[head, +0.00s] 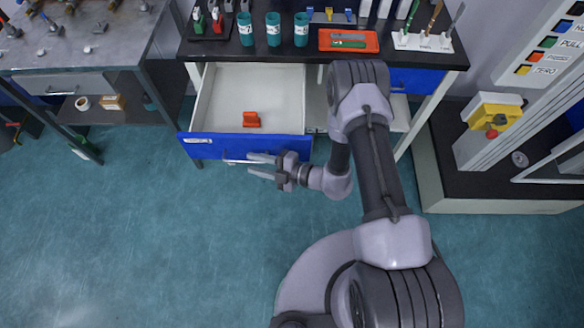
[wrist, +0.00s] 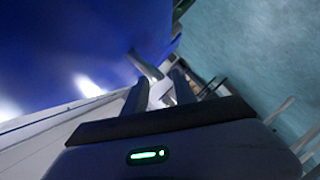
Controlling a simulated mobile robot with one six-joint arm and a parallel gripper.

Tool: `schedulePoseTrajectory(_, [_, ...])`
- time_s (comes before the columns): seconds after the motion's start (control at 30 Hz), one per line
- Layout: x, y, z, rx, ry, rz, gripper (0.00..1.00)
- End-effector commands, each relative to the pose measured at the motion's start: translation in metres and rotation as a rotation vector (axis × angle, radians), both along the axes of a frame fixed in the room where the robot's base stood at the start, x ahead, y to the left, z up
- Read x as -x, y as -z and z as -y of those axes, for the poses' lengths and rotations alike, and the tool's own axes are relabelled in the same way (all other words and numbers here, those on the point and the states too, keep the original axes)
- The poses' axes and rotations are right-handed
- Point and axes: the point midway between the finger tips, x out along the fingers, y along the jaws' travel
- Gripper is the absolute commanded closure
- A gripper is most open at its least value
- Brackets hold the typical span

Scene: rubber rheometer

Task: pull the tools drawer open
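The drawer (head: 250,95) with a blue front (head: 215,149) stands pulled well out from under the bench, its pale inside showing. An orange object (head: 251,120) lies in it. A thin metal handle (head: 235,161) runs along the front, partly hidden by my fingers. My gripper (head: 262,166) is at the right part of the handle, its two fingers apart and pointing left. In the wrist view my gripper (wrist: 158,92) has a gap between its fingers, with a pale metal piece, seemingly the handle's end, in or just beyond it. I cannot tell whether they touch.
The black bench top (head: 350,58) carries teal cups (head: 273,30), an orange tray (head: 348,41) and a white tool rack (head: 423,42). A grey table (head: 85,45) stands at left, a machine with a yellow box (head: 494,112) at right. The floor before the drawer is clear.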

Motion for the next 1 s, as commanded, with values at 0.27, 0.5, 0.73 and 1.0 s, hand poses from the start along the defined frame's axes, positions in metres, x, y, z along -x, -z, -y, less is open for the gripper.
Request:
schedulePoseTrajectory(0.27, [0.029, -0.022, 0.074, -0.001, 0.008, 0.0, 0.68])
schedulePoseTrajectory(0.5, [0.048, -0.03, 0.117, 0.0, 0.004, 0.001, 0.68])
schedulePoseTrajectory(0.73, [0.052, -0.03, 0.123, 0.0, 0.0, 0.001, 0.68])
schedulePoseTrajectory(1.0, [0.051, -0.03, 0.123, 0.001, 0.0, 0.002, 0.68])
